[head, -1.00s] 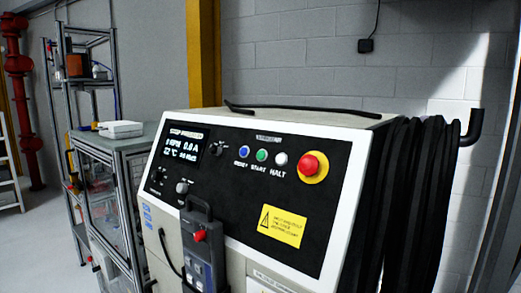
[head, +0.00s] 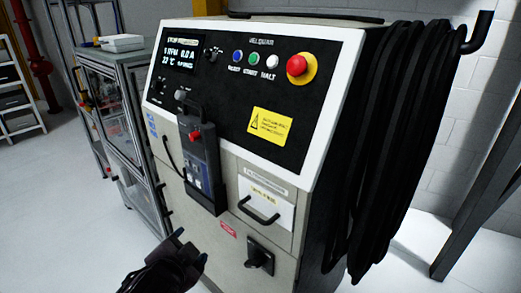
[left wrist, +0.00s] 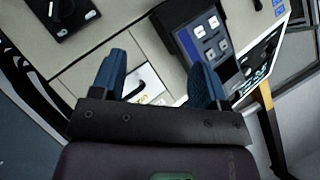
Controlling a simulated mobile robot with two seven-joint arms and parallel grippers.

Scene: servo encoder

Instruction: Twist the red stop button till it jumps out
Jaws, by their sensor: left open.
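The red stop button (head: 297,66) sits on a yellow round plate at the upper right of the black control panel (head: 225,92) in the head view. The panel's screen (head: 181,50) appears to read stop pressed. My left gripper (head: 190,248) is low at the bottom of the head view, in front of the cabinet and well below the button. In the left wrist view its two blue fingers (left wrist: 158,80) are apart with nothing between them. The button is not clearly seen in the left wrist view. My right gripper is not in view.
A handheld pendant (head: 200,160) hangs on the cabinet front. A drawer handle (head: 258,210) and a black rotary switch (head: 259,256) stick out below. Thick black cables (head: 400,130) hang on the right side. A glass-sided cart (head: 115,90) stands at left.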

